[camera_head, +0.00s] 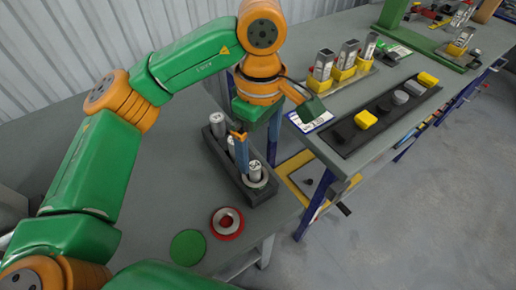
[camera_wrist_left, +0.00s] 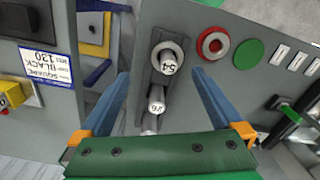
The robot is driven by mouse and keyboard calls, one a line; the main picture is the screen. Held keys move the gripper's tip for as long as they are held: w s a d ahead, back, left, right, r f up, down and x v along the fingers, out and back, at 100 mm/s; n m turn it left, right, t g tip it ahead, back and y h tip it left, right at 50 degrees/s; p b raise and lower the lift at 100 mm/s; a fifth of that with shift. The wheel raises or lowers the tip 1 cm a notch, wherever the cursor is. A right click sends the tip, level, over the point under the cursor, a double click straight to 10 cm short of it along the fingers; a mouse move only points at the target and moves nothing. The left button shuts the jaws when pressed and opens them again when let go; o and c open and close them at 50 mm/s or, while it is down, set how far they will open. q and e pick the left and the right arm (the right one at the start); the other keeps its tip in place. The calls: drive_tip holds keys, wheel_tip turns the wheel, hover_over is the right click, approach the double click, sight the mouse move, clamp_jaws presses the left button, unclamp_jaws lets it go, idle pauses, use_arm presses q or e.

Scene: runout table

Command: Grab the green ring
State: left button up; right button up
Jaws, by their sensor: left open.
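A flat green disc (camera_head: 187,247) lies on the grey table near its front edge; it also shows in the wrist view (camera_wrist_left: 248,54), and I see no hole in it. A red ring (camera_head: 238,226) with a grey centre lies beside it, and also shows in the wrist view (camera_wrist_left: 202,45). My left gripper (camera_head: 256,152) is open above a dark block (camera_head: 212,148) with upright silver cylinders, its blue fingers (camera_wrist_left: 160,74) spread on either side of them. It is apart from the green disc. A grey ring (camera_wrist_left: 157,50) surrounds the cylinder marked 54. My right gripper is not in view.
A second table on the right carries a dark tray (camera_head: 345,150) with yellow, grey and black pieces, and yellow-based holders (camera_head: 320,80) behind it. A gap with a yellow frame (camera_head: 292,165) separates the tables. The table left of the block is clear.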

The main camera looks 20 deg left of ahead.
sight(257, 167)
use_arm(q)
drive_tip(key=shift+w+a+f, duration=0.1)
drive_tip(key=shift+w+f, duration=0.35)
drive_tip(key=shift+f, duration=0.05)
drive_tip(key=shift+s+f, duration=0.15)
drive_tip(key=shift+f, duration=0.1)
drive_tip(key=shift+s+d+f+p, duration=0.2)
drive_tip(key=shift+s+f+p, duration=0.8)
drive_tip(key=shift+s, duration=0.15)
wheel_tip(257, 167, down, 3)
drive_tip(key=shift+s+a+r+p, duration=0.1)
drive_tip(key=shift+s+p, duration=0.05)
drive_tip(key=shift+p, duration=0.15)
drive_tip(key=shift+w+f, duration=0.2)
drive_tip(key=shift+f, duration=0.15)
drive_tip(key=shift+w+f, duration=0.1)
drive_tip(key=shift+w, duration=0.05)
drive_tip(key=shift+c, duration=0.4)
drive_tip(key=c, duration=1.1)
clamp_jaws()
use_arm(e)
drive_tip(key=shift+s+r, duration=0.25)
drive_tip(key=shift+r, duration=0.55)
